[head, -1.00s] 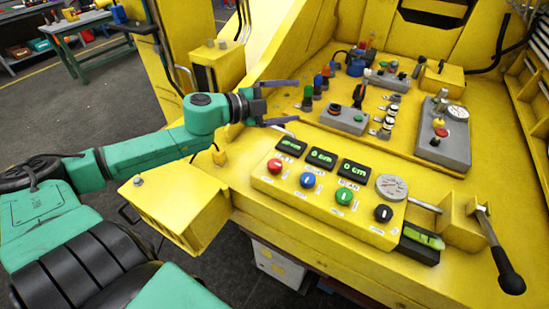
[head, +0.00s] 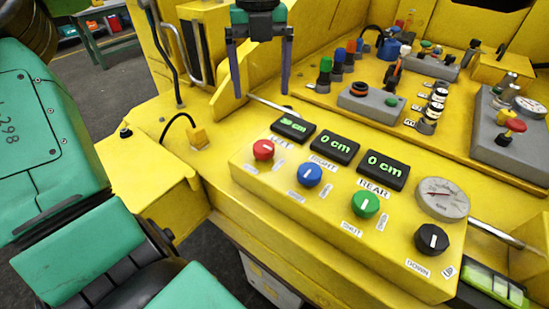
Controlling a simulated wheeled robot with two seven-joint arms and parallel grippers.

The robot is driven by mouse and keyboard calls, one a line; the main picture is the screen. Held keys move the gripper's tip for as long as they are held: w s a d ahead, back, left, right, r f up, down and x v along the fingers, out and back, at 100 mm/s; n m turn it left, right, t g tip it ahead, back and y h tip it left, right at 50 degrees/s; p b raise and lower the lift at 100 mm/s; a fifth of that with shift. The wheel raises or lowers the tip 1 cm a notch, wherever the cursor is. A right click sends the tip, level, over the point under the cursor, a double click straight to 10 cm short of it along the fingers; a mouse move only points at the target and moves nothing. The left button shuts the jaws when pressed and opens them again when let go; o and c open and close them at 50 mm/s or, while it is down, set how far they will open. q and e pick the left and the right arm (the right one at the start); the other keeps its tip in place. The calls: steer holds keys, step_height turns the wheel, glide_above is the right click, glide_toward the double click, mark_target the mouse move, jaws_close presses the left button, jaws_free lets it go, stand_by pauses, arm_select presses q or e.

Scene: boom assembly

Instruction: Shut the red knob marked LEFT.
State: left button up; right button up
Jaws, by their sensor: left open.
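The red knob (head: 263,150) labelled LEFT sits at the left end of the yellow control box, with a white pointer line on its face. A small display (head: 293,127) above it shows a green reading that looks like a two-digit cm value. My left gripper (head: 262,88) is open and empty, fingers pointing down. It hangs behind and above the red knob, apart from it.
A blue knob (head: 309,174), a green knob (head: 365,204) and a black knob (head: 431,238) follow to the right. Two displays read 0 cm. A round gauge (head: 442,199) sits right. Several levers (head: 324,75) stand behind. A thin rod (head: 272,105) runs near the gripper.

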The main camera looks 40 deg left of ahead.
arm_select(q)
glide_toward(264, 145)
steer(key=shift+s+d+f+p, duration=0.1)
steer(key=shift+s+p, duration=0.2)
steer(key=shift+p, duration=0.05)
steer(key=f, duration=0.7)
steer(key=shift+w+f+p, duration=0.25)
steer(key=shift+f+p, duration=0.15)
steer(key=shift+f, duration=0.5)
arm_select(e)
steer(key=shift+s+d+r, duration=0.25)
steer(key=shift+s+r, duration=0.2)
steer(key=shift+r, duration=0.05)
arm_select(q)
steer(key=c, duration=1.4)
arm_select(e)
steer(key=shift+a, duration=0.2)
